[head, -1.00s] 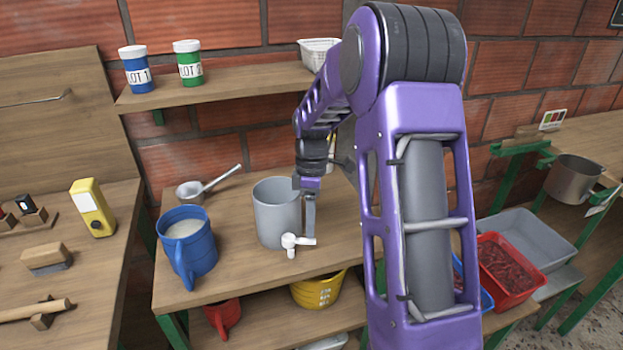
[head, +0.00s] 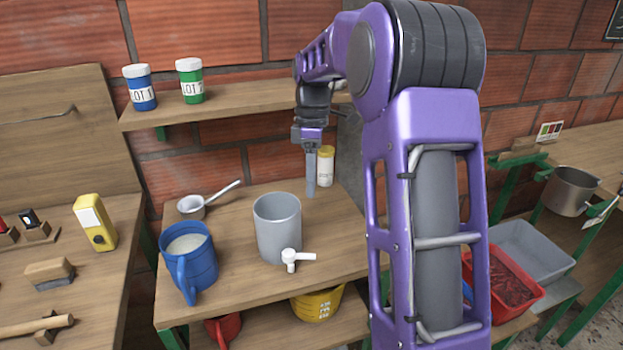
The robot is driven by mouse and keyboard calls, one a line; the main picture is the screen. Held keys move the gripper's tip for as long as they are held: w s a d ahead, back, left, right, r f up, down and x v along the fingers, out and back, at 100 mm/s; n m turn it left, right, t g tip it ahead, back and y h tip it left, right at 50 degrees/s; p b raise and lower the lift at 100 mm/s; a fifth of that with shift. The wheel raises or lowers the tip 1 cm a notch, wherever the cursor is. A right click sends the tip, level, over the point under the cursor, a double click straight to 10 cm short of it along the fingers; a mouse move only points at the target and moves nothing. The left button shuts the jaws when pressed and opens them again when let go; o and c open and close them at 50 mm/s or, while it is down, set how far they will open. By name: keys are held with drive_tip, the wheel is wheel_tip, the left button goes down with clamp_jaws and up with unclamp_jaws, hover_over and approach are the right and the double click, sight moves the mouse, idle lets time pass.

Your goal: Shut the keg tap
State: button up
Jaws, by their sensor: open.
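The keg is a grey cylinder (head: 278,228) standing upright on the wooden table. Its white tap (head: 291,258) sits low on the front, with the handle (head: 303,257) pointing sideways to the right. I see no stream from the spout. My gripper (head: 310,192) hangs pointing down, behind and to the right of the keg, apart from it and from the tap. Its fingers line up in this view, so the gap between them is hidden, and nothing shows held.
A blue jug (head: 188,262) with pale liquid stands left of the keg. A saucepan (head: 191,207) lies behind it. A yellow-lidded jar (head: 326,168) is close behind my gripper. A shelf (head: 235,101) with two lidded tubs is above. The table front right is clear.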

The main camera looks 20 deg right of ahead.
drive_tip(key=t+h+b, duration=0.1)
drive_tip(key=t+b, duration=0.1)
drive_tip(key=t, duration=0.1)
hover_over(308, 255)
drive_tip(key=s+a, duration=0.1)
drive_tip(key=s, duration=0.2)
drive_tip(key=t, duration=0.1)
drive_tip(key=shift+h, duration=0.3)
drive_tip(key=w+f+b, duration=0.1)
drive_tip(key=f, duration=0.4)
drive_tip(key=f+b, duration=0.1)
drive_tip(key=f, duration=0.5)
drive_tip(key=w+f+b, duration=0.1)
drive_tip(key=f+b, duration=0.1)
drive_tip(key=f, duration=0.4)
drive_tip(key=shift+w+d, duration=0.35)
drive_tip(key=shift+d, duration=0.05)
clamp_jaws()
